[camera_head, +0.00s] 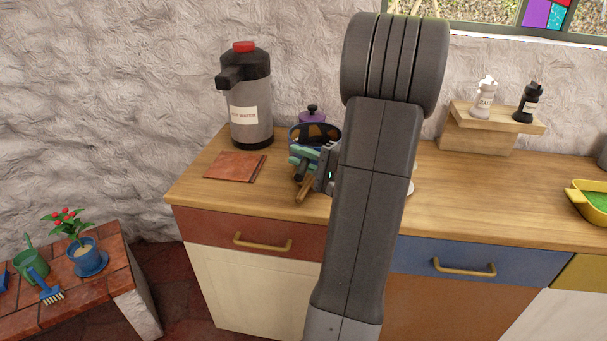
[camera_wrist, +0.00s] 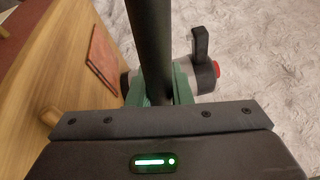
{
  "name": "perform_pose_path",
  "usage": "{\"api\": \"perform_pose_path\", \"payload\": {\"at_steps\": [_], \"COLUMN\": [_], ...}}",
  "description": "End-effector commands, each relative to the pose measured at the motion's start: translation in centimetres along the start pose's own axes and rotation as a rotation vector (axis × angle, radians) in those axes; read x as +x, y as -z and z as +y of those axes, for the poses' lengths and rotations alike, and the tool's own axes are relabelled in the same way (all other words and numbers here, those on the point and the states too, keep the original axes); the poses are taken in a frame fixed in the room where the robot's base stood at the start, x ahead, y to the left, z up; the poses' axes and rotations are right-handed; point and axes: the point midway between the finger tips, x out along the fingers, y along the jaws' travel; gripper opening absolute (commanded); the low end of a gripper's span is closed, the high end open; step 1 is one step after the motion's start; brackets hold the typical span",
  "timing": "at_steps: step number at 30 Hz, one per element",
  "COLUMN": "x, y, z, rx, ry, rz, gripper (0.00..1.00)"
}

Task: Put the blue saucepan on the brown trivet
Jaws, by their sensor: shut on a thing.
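The blue saucepan (camera_head: 293,133) shows as a dark blue rim in the head view, partly hidden by my gripper and arm. My gripper (camera_head: 301,161) has green fingers and is shut on the saucepan's dark handle. In the wrist view my gripper (camera_wrist: 160,92) closes around that dark handle (camera_wrist: 149,40), and the pan body is not seen. The brown trivet (camera_head: 235,166) is a flat reddish-brown square on the counter, left of the saucepan and bare. It also shows in the wrist view (camera_wrist: 102,58). I cannot tell whether the saucepan touches the counter.
A hot water dispenser (camera_head: 245,97) with a red top stands just behind the trivet. A wooden stick-like thing (camera_head: 304,190) lies near my gripper. A shelf with shakers (camera_head: 490,125) and a yellow dish (camera_head: 590,204) are right.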

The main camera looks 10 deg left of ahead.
Motion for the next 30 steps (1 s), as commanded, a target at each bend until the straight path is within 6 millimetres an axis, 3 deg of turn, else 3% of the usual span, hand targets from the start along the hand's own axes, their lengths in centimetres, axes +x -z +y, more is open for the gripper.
{"api": "perform_pose_path", "payload": {"at_steps": [5,13,24,25,27,30], "x": [-0.1,-0.3,-0.4,-0.4,-0.4,-0.4], "y": [0.2,0.7,0.8,0.8,0.8,0.8], "z": [1.0,4.2,4.4,4.5,4.5,4.5], "rx": [-0.003,-0.001,-0.005,-0.002,-0.002,-0.002], "ry": [0.002,0.002,0.003,0.000,0.000,0.000], "rz": [0.000,0.000,0.000,0.000,0.000,0.000], "gripper": [0.00,0.00,0.00,0.23,0.36,0.41]}}
